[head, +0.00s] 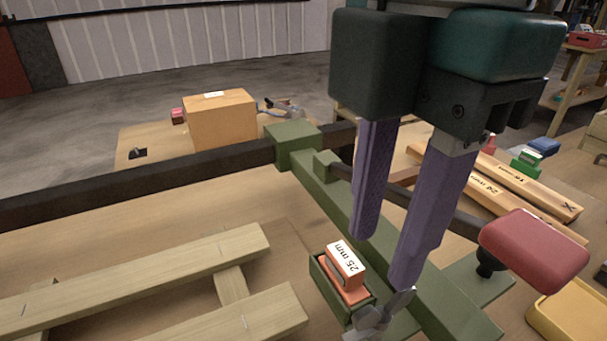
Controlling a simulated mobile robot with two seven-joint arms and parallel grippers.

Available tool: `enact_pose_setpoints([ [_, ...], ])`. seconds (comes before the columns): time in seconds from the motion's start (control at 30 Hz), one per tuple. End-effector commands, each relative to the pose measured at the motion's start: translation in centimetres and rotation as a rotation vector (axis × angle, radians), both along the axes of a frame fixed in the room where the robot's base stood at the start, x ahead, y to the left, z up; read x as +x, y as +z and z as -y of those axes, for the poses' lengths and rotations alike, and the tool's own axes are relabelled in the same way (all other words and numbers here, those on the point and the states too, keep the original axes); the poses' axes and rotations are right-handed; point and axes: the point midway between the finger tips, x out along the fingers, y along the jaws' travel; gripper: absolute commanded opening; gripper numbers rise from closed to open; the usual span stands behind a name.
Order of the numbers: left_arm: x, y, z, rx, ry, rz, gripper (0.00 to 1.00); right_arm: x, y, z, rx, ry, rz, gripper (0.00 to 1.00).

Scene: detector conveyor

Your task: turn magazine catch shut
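The magazine (324,277) is a small green open-topped box on the side of a long green metal frame (345,212). It holds an orange block labelled 25 mm (344,262). A silver metal piece that looks like the catch (372,320) sits at the magazine's near end, low in the head view; whether it is turned open or shut I cannot tell. My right gripper (382,262) points down above it, its purple fingers apart with nothing visible between them. One fingertip is close to the catch's upper end; I cannot tell whether they touch. My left gripper is out of view.
A dark lever with a red pad (533,245) extends to the right. Pale wooden slats (150,270) lie at left. A cardboard box (220,120) stands behind a dark rail. Labelled wooden bars (515,185) and a yellow tray (560,315) are at right.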

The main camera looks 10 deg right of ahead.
Motion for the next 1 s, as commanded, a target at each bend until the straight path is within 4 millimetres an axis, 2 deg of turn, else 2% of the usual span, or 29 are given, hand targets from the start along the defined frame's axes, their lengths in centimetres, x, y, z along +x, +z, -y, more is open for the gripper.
enact_pose_setpoints([
  [0.03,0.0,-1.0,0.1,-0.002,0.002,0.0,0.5,0.2,-0.7,0.3,-0.013,0.004,0.002,0.4],
  [0.23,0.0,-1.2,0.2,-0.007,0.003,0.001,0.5,0.2,-2.0,0.6,-0.025,0.013,-0.007,0.4],
  [0.5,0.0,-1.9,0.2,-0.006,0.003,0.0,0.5,0.2,-7.2,0.6,-0.026,0.011,-0.008,0.4],
  [0.63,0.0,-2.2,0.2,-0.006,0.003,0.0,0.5,0.2,-9.1,0.6,-0.024,0.012,-0.005,0.4],
  [0.8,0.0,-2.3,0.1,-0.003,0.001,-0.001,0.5,0.2,-10.2,0.5,-0.023,0.013,-0.002,0.4],
  [1.0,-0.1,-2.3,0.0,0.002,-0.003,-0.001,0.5,0.2,-10.4,0.6,-0.023,0.013,-0.001,0.4],
])
